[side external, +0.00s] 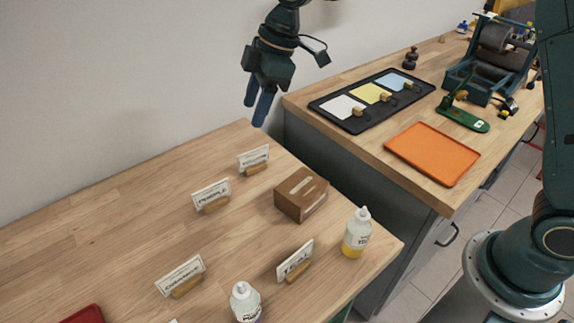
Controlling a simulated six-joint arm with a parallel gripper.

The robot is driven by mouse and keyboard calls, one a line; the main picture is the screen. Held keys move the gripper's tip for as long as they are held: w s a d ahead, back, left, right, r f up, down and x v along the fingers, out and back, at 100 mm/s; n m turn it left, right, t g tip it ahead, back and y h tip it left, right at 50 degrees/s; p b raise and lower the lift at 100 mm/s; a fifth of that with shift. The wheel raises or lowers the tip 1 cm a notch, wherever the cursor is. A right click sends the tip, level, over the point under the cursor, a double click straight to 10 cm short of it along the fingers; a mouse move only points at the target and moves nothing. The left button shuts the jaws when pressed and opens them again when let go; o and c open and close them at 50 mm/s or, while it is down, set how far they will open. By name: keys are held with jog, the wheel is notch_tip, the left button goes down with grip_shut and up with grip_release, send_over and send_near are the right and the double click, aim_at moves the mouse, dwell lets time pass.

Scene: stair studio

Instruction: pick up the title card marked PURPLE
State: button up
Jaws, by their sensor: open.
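A white title card (211,195) stands in a small wooden holder on the left wooden table; its small lettering appears to read PURPLE. Another white card (253,157) stands behind it to the right, with lettering too small to read. My gripper (257,108) is in the air near the table's back corner, above and to the right of the PURPLE card and apart from it. Its two blue fingers point down, open, with nothing between them.
Nearer stand a TEAL card (295,261), another card (180,274), a brown box (301,194) and two bottles, one yellow (357,234) and one white-topped (245,302). The right counter holds a black tray (345,120) and an orange tray (433,153). The left table is mostly bare.

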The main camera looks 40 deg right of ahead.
jog(key=w+a+f+n, duration=0.1)
jog(key=a+f, duration=0.1)
jog(key=f, duration=0.1)
jog(key=w+a+f+n+g, duration=0.1)
jog(key=a+f, duration=0.1)
jog(key=f, duration=0.1)
jog(key=w+a+f+n, duration=0.1)
jog(key=w+a+f, duration=0.1)
jog(key=f, duration=0.1)
jog(key=shift+w+a+n+g+y, duration=0.1)
jog(key=shift+a+n+g+y, duration=0.2)
jog(key=shift+a+y, duration=0.1)
send_over(208, 203)
jog(key=d, duration=0.2)
jog(key=shift+w+d+f, duration=0.1)
jog(key=shift+f, duration=1.9)
jog(key=shift+w+d+f, duration=0.1)
jog(key=shift+f, duration=1.85)
jog(key=shift+x, duration=2.6)
jog(key=shift+s+d, duration=0.1)
jog(key=shift+s, duration=0.05)
jog(key=c, duration=1)
